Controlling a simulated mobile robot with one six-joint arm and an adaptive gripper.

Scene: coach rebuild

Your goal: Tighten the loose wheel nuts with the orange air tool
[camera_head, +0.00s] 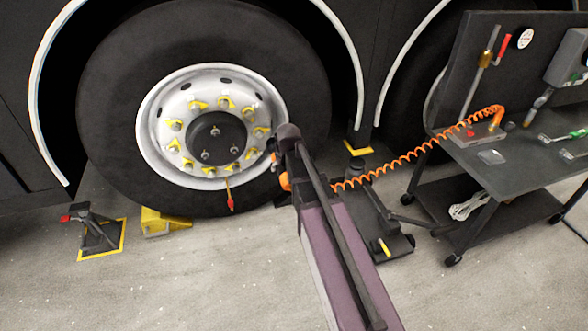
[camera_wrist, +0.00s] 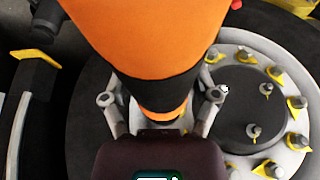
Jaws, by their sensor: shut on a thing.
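The wheel (camera_head: 120,85) stands upright, with a silver rim (camera_head: 153,150) and a dark hub (camera_head: 216,130). A ring of wheel nuts (camera_head: 223,103) with yellow pointers runs around the hub; several also show at the right of the wrist view (camera_wrist: 295,104). The pointers face differing ways; I cannot tell which nuts are loose. My gripper (camera_wrist: 160,98) is shut around the orange air tool (camera_wrist: 150,35) at its black band. In the head view the tool (camera_head: 285,182) is mostly hidden by my arm, at the wheel's lower right. Its working end is not clearly visible.
An orange coiled hose (camera_head: 400,160) runs from the tool to a dark workbench cart (camera_head: 490,160) at right. A yellow chock (camera_head: 165,222) and a jack stand (camera_head: 95,232) are left. A red-tipped item (camera_head: 230,203) hangs below the rim.

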